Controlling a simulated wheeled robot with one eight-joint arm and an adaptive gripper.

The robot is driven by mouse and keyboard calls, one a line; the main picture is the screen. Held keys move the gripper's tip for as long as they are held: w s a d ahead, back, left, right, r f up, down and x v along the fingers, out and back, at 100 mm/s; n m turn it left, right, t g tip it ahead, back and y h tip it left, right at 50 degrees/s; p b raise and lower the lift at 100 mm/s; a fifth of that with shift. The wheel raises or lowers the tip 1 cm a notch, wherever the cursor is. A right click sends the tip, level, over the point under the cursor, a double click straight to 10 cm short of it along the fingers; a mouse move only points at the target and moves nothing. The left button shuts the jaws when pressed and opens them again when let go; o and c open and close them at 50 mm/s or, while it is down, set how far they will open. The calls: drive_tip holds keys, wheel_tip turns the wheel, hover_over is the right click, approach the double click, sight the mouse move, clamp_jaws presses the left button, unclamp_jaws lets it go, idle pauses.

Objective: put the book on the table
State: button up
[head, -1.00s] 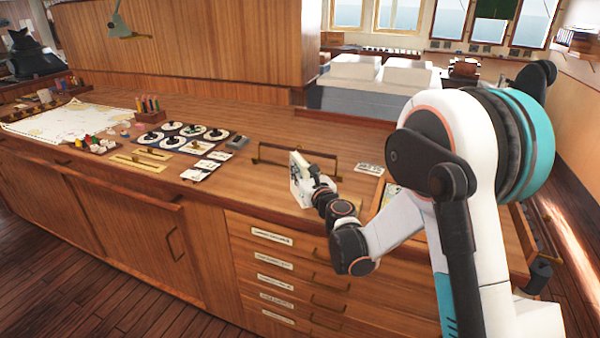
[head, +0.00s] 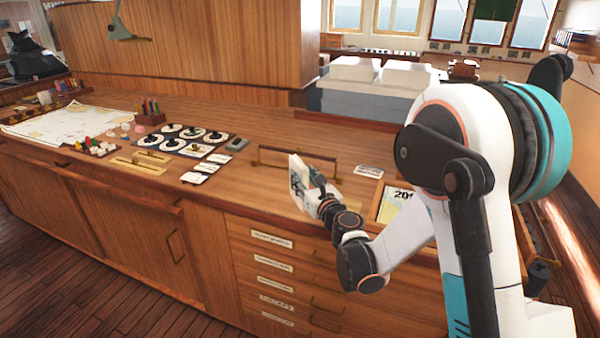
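The book (head: 299,183) is a thin pale volume with dark markings on its cover. It is upright and slightly tilted at the front edge of the wooden table (head: 270,185). My gripper (head: 316,187) is at the book's right side and appears closed around it; the fingertips are small and partly hidden by the book. I cannot tell whether the book's lower edge touches the tabletop.
A framed calendar (head: 393,203) lies to the right. Dial instruments (head: 185,140), cards, a chart (head: 70,122) and a pen holder (head: 150,112) occupy the left. Bare tabletop lies left of the book.

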drive_tip(key=p+v, duration=0.1)
drive_tip(key=v, duration=0.7)
drive_tip(key=s+d+r+m+h, duration=0.3)
drive_tip(key=d+r+m+h, duration=0.25)
drive_tip(key=d+m, duration=0.45)
drive_tip(key=s+d+r+m+h, duration=0.4)
drive_tip(key=d+r+m, duration=0.35)
drive_tip(key=m, duration=0.45)
drive_tip(key=s+d+f+m+g+h, duration=0.1)
drive_tip(key=s+d+m+g, duration=0.1)
drive_tip(key=s+m, duration=0.3)
drive_tip(key=s+d+f+m+g, duration=0.2)
drive_tip(key=s+m+g, duration=0.1)
drive_tip(key=s+m, duration=0.2)
drive_tip(key=s+a+f+m+g+y, duration=0.1)
drive_tip(key=s+m, duration=0.3)
drive_tip(key=s, duration=0.4)
drive_tip(key=s+a+f+m+g+y, duration=0.2)
drive_tip(key=s+f+m+g, duration=0.1)
drive_tip(key=s, duration=0.5)
drive_tip(key=shift+a+f+m, duration=0.2)
drive_tip(key=shift+f+m, duration=0.4)
drive_tip(key=shift+m, duration=0.4)
